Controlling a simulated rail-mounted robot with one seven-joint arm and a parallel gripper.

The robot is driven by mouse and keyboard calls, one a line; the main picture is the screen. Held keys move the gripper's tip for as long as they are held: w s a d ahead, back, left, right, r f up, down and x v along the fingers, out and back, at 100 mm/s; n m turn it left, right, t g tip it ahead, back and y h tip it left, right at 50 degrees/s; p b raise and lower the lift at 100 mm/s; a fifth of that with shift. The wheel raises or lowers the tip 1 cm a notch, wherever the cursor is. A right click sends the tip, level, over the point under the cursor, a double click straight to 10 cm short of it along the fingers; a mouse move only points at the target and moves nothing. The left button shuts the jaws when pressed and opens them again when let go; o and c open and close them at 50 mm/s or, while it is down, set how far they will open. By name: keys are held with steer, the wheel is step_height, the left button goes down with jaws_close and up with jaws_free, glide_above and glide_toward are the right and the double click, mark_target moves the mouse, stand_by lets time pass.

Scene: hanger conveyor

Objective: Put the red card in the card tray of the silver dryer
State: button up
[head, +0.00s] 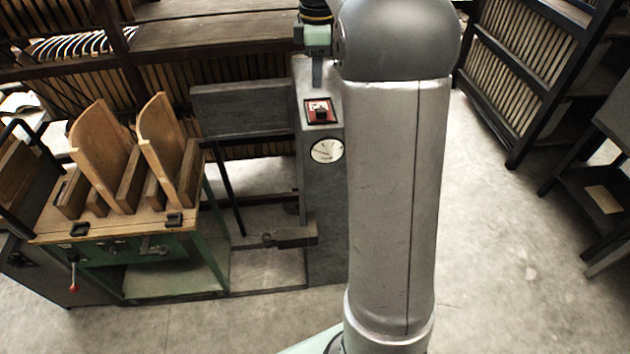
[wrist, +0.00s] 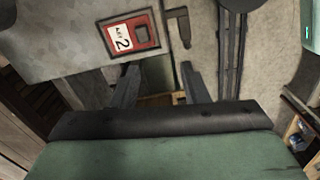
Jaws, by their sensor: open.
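My gripper (wrist: 158,68) is open in the wrist view, with two dark fingers apart and nothing seen between them. In the head view, a green and dark part that looks like my gripper (head: 317,68) hangs above the grey column. A red plate (wrist: 150,35) with a white label marked 2 lies on a grey surface at the upper left of the wrist view, beyond the left finger. I cannot tell whether it is the red card. I cannot make out a silver dryer or its card tray in either view.
A green-framed bench (head: 110,234) with upright wooden boards stands left. Dark racks (head: 530,90) stand at the right. Floor between is clear. My arm blocks the centre.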

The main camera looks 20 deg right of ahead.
steer(key=s+a+f+m, duration=0.4)
steer(key=s, duration=0.5)
steer(key=s+a+f+m, duration=0.4)
steer(key=s+a, duration=0.1)
steer(key=s, duration=0.5)
steer(key=s+a+f+m, duration=0.5)
steer(key=s, duration=0.4)
steer(key=shift+s+t, duration=0.3)
steer(key=shift+s, duration=0.05)
steer(key=shift+c, duration=0.3)
